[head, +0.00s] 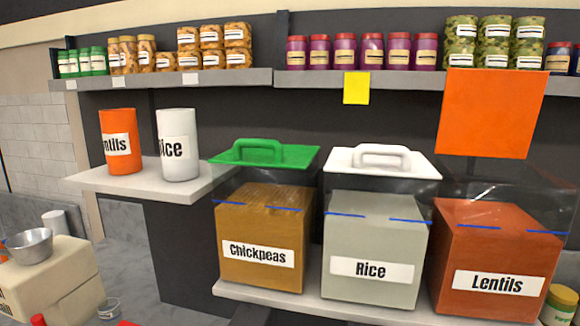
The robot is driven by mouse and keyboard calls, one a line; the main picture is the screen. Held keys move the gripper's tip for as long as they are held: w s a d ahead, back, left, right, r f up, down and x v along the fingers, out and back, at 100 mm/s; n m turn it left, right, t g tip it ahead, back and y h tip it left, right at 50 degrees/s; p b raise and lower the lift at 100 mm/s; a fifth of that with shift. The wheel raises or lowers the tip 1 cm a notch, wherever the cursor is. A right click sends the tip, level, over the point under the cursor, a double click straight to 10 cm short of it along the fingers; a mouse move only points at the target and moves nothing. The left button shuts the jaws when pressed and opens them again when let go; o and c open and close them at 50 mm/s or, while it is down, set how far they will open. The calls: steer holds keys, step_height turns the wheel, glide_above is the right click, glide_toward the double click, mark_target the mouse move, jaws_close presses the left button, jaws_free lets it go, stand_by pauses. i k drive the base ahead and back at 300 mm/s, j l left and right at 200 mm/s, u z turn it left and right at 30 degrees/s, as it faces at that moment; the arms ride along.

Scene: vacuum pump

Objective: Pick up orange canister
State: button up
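The orange canister (121,141) stands upright on the white side shelf (190,191) at the left. Its white label is partly turned away and shows "ntils". A white canister (178,145) with a label reading "ice" stands upright just to its right, with a narrow gap between them. My gripper is not in view.
Large bins of chickpeas (262,220), rice (372,285) and lentils (495,245) stand on a lower shelf at the right. Jars line the upper shelf (380,80). A metal bowl (30,247) sits on a box at lower left. The side shelf's front edge is clear.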

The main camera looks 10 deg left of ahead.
mark_target(118, 127)
steer(key=u, duration=1.7)
steer(key=z, duration=2.05)
steer(key=u, duration=1.95)
